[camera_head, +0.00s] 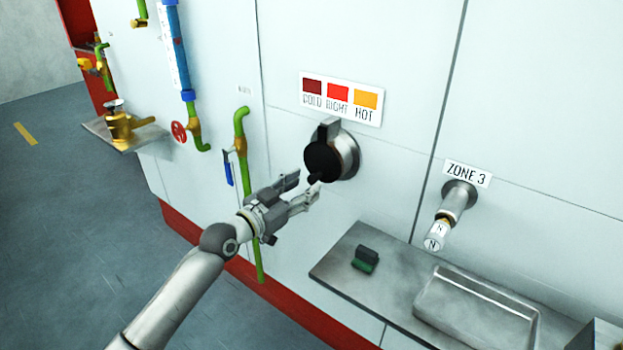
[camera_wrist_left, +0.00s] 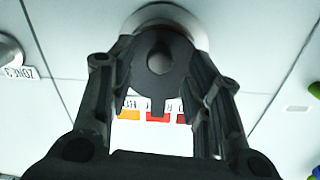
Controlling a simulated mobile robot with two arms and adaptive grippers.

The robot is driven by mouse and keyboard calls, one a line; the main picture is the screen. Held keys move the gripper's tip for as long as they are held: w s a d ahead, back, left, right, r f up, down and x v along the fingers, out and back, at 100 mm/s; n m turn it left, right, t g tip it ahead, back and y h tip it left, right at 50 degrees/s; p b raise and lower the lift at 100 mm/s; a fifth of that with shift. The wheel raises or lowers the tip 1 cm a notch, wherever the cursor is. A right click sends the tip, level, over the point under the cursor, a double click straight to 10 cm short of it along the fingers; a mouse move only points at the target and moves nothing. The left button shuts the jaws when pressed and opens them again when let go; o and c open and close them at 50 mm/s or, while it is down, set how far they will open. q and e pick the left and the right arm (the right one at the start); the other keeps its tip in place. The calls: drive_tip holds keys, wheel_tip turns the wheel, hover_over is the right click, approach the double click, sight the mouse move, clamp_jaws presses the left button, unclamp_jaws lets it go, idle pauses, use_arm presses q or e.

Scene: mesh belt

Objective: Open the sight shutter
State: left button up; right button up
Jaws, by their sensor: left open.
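The sight shutter is a black round disc (camera_head: 321,161) over a silver round port (camera_head: 347,153) on the pale wall panel, below the colour label. A dark block sits at its top, and a small dark knob shows at its lower edge. My left gripper (camera_head: 306,187) is open, just below and left of the disc in the head view. In the left wrist view the black disc (camera_wrist_left: 160,85) with its rounded knob (camera_wrist_left: 159,62) shows between the two open fingers. I cannot tell whether a finger touches it. My right gripper is not in view.
A label plate (camera_head: 341,98) reading COLD, RIGHT, HOT is above the port. Right are a ZONE 3 pipe fitting (camera_head: 452,209) and a grey shelf (camera_head: 340,271) with a dark green-based block (camera_head: 366,259) and a tray (camera_head: 475,312). Green pipes (camera_head: 240,140) run left of the port.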

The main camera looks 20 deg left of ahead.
sight(311, 182)
use_arm(q)
drive_tip(key=shift+x, duration=1.95)
clamp_jaws()
